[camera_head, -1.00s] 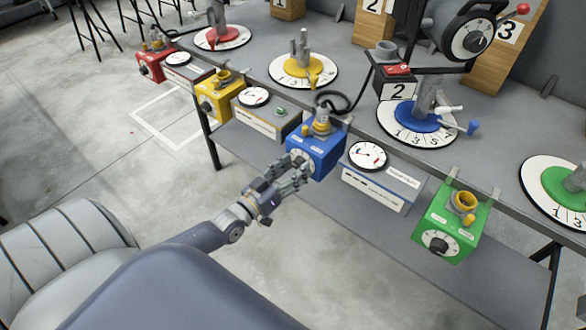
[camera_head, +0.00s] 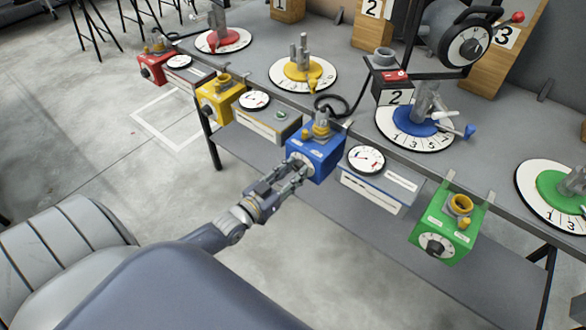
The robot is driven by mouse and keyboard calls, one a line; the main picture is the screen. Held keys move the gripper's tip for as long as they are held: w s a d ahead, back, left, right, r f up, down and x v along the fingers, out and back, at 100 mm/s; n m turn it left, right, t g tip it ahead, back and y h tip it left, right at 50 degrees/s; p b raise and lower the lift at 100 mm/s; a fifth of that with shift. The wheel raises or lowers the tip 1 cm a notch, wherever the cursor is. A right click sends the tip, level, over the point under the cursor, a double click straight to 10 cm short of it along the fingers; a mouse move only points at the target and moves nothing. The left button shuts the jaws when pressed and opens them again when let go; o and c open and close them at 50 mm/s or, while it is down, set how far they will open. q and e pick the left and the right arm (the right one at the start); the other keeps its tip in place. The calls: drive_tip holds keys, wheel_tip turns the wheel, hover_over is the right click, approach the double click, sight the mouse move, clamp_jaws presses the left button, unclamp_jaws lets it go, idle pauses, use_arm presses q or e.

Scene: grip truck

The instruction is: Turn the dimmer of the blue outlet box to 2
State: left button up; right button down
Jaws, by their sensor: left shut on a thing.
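The blue outlet box (camera_head: 322,158) hangs at the front edge of the workbench, with a plug in the yellow socket (camera_head: 321,130) on its top. Its dimmer dial (camera_head: 303,161) is on the front face and is partly covered by my fingers. My left gripper (camera_head: 295,176) reaches up from the lower left and is shut on the dimmer knob. The knob itself is mostly hidden between the fingertips, and the dial's setting is too small to read. My right gripper is not in view.
A white meter box (camera_head: 375,190) with a round gauge (camera_head: 366,159) is right of the blue box. The green outlet box (camera_head: 448,228) hangs farther right, the yellow one (camera_head: 218,100) and red one (camera_head: 152,68) left. Numbered discs stand on the workbench (camera_head: 345,70).

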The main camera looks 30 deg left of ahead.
use_arm(q)
drive_tip(key=m+p, duration=0.1)
drive_tip(key=m, duration=0.1)
drive_tip(key=shift+r+m, duration=0.15)
drive_tip(key=shift+m, duration=0.25)
drive_tip(key=m+p, duration=0.1)
drive_tip(key=m, duration=0.2)
drive_tip(key=shift+m+p, duration=0.3)
drive_tip(key=shift+p, duration=0.05)
drive_tip(key=shift+m, duration=1.2)
drive_tip(key=shift+d+m+y+p, duration=0.1)
drive_tip(key=shift+m+y+p, duration=0.25)
drive_tip(key=shift+m, duration=1.35)
drive_tip(key=o, duration=1.1)
drive_tip(key=shift+c, duration=0.2)
